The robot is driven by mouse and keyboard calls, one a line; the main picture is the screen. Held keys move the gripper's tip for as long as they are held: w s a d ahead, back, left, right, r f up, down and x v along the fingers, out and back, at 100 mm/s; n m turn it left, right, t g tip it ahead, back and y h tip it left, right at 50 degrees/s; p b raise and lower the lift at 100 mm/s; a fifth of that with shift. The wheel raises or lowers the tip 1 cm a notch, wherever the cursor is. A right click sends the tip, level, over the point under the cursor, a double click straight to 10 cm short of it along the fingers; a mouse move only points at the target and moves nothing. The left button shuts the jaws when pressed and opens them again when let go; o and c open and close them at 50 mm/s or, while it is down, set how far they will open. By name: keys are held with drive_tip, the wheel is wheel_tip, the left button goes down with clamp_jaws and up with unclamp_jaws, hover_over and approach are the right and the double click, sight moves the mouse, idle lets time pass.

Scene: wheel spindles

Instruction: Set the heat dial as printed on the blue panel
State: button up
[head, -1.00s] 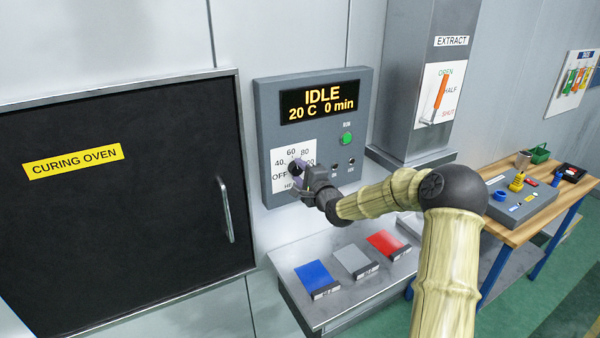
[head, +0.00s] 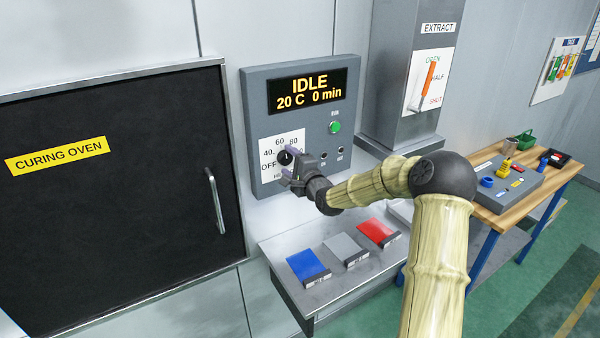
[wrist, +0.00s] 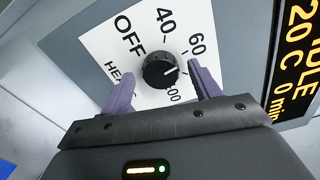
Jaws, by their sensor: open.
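The heat dial (head: 285,157) is a round black knob on a white scale plate on the oven's control box.
Grey (head: 345,248) and red (head: 377,233) panels lie beside the blue one. The display (head: 307,91) reads IDLE, 20 C, 0 min. A green button (head: 335,127) and two small black knobs sit right of the dial. The extract lever (head: 428,78) and a workbench (head: 488,212) stand farther right.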

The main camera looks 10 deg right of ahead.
drive_tip(key=b+v, duration=0.4)
drive_tip(key=v, duration=1.3)
drive_tip(key=s+a+f+n+g+h, duration=0.4)
drive_tip(key=s+f+n+g, duration=0.35)
drive_tip(key=f, duration=0.35)
drive_tip(key=s+a+f+n+g+h, duration=0.1)
drive_tip(key=s+n+g, duration=0.6)
drive_tip(key=s, duration=0.9)
drive_tip(key=shift+s+a+f+n+h, duration=0.2)
drive_tip(key=shift+s+f+n+h, duration=0.1)
drive_tip(key=shift+f+n, duration=0.6)
drive_tip(key=shift+r, duration=0.1)
